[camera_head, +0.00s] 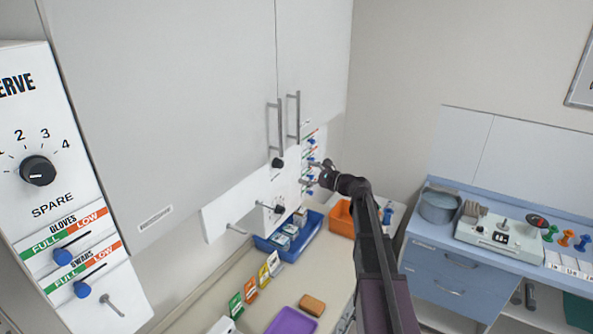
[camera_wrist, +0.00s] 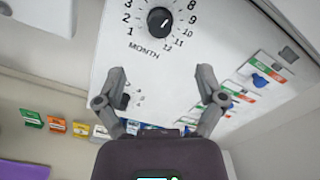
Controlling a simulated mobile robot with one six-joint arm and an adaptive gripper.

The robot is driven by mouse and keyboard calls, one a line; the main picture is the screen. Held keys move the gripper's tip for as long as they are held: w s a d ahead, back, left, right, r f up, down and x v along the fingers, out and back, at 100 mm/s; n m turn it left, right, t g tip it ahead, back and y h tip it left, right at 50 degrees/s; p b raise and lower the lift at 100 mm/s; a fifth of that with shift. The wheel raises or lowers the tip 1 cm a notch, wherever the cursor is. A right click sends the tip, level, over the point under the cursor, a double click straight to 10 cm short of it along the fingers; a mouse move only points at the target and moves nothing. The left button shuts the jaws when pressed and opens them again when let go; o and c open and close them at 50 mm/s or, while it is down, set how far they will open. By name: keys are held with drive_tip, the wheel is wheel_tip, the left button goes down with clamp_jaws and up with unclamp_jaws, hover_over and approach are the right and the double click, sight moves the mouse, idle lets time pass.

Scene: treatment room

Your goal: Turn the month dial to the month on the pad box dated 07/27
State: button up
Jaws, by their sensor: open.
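The month dial (camera_wrist: 159,21) is a black knob on a white panel, ringed by numbers with MONTH printed below, at the top of the wrist view. It appears to be the upper black knob (camera_head: 278,163) in the head view. A pale mark shows on the knob, but I cannot tell its exact number. My gripper (camera_wrist: 162,75) is open and empty, its fingers apart below the dial and not touching it. In the head view my gripper (camera_head: 318,175) is beside the panel's right part. Small boxes (camera_head: 283,240) sit in a blue tray; no date is readable.
Sliders (camera_wrist: 261,80) line the panel's right side. A lower black knob (camera_head: 279,209) and a peg (camera_head: 238,229) stick out from the panel. Cabinet handles (camera_head: 294,117) are above. An orange bin (camera_head: 341,217) and a purple tray (camera_head: 291,321) stand on the counter.

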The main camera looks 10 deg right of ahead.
drive_tip(key=shift+v, duration=0.8)
drive_tip(key=s+a+f+n+g+h+b, duration=0.2)
drive_tip(key=s+a+f+n+g+b, duration=0.35)
drive_tip(key=f, duration=0.55)
drive_tip(key=s+a+f+n+g+h+b, duration=0.2)
drive_tip(key=s+a+f+n+b, duration=0.5)
drive_tip(key=f, duration=0.5)
drive_tip(key=s+d+f+n+g+h+b, duration=0.1)
drive_tip(key=s+f+n+h+b, duration=0.3)
drive_tip(key=s+f, duration=0.5)
drive_tip(key=s+d+f+n+g+h+b, duration=0.2)
drive_tip(key=s+f+n+g+h+b, duration=0.2)
drive_tip(key=s+f, duration=0.5)
drive_tip(key=shift+d+f+h+b, duration=0.3)
drive_tip(key=shift+f+h+b, duration=0.1)
drive_tip(key=shift+b, duration=0.95)
drive_tip(key=shift+n, duration=0.25)
